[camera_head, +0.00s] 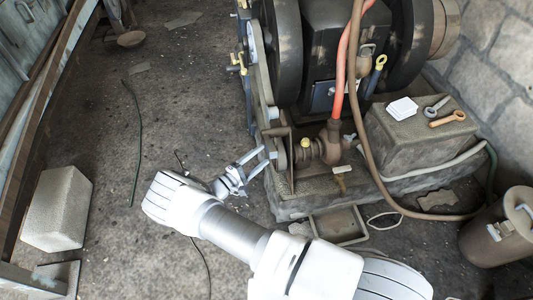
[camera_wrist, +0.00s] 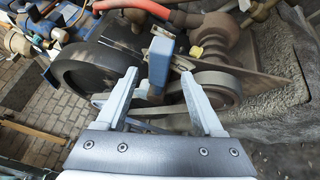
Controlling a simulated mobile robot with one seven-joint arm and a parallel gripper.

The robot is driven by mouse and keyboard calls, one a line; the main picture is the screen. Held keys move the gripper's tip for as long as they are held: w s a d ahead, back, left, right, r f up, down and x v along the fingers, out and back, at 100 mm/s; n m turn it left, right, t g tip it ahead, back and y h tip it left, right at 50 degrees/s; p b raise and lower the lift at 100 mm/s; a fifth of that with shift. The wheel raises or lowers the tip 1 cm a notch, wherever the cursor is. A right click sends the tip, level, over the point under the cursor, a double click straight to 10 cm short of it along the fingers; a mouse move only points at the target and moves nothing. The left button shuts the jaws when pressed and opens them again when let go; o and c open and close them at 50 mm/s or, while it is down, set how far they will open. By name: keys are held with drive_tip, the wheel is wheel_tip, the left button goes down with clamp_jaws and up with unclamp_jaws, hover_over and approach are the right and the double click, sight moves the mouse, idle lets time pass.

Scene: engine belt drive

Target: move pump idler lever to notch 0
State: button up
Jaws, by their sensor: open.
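My gripper (camera_head: 261,163) is beside the front end of the engine, near the pump (camera_head: 331,140), with its fingers pointing at the belt side. In the wrist view my gripper (camera_wrist: 160,75) is open and empty. A blue-grey block-shaped handle (camera_wrist: 160,60), which looks like the idler lever's grip, stands between the two fingertips in the picture, touching neither. I cannot tell whether it is at fingertip depth. Its lower end is over a belt and pulley area. A slotted metal plate (camera_wrist: 159,33) is just behind it; the lever's notch cannot be read.
A grey pulley (camera_wrist: 214,92) lies close to the right finger, and a large dark wheel (camera_wrist: 91,75) to the left. A red hose (camera_head: 341,70) rises from the pump. A concrete block (camera_head: 57,208) stands on the floor at left. The floor between is mostly clear.

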drive_tip(key=x, duration=0.3)
drive_tip(key=shift+w+d, duration=0.15)
clamp_jaws()
idle(0.3)
idle(1.1)
